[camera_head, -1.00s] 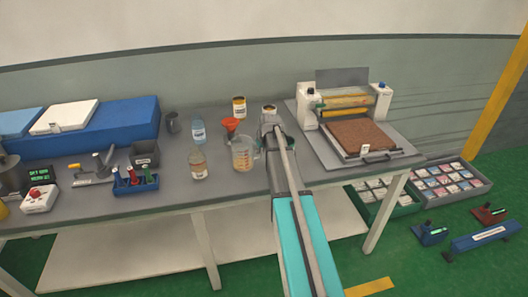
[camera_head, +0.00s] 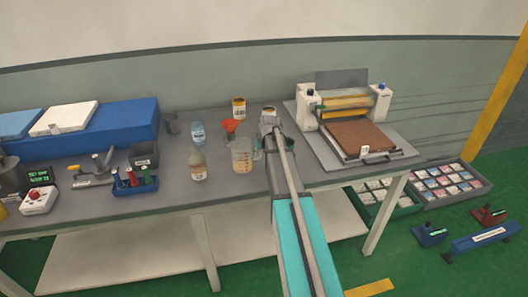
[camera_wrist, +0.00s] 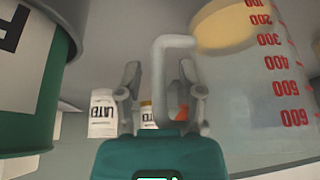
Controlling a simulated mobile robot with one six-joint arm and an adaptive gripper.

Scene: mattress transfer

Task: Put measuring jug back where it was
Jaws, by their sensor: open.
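The measuring jug (camera_head: 242,158) is clear, with red markings and amber contents, and stands on the grey bench left of my arm. In the wrist view the jug (camera_wrist: 265,90) fills the right side, and its pale handle (camera_wrist: 172,45) reaches between my fingers. My gripper (camera_wrist: 164,95) is open, with one finger on each side of the handle. Whether a finger touches the handle is hard to tell. In the head view my gripper (camera_head: 259,148) is beside the jug's right side, partly hidden by my arm.
A press machine (camera_head: 345,105) is at right. A green container with a white label (camera_wrist: 35,90) is close at left in the wrist view.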

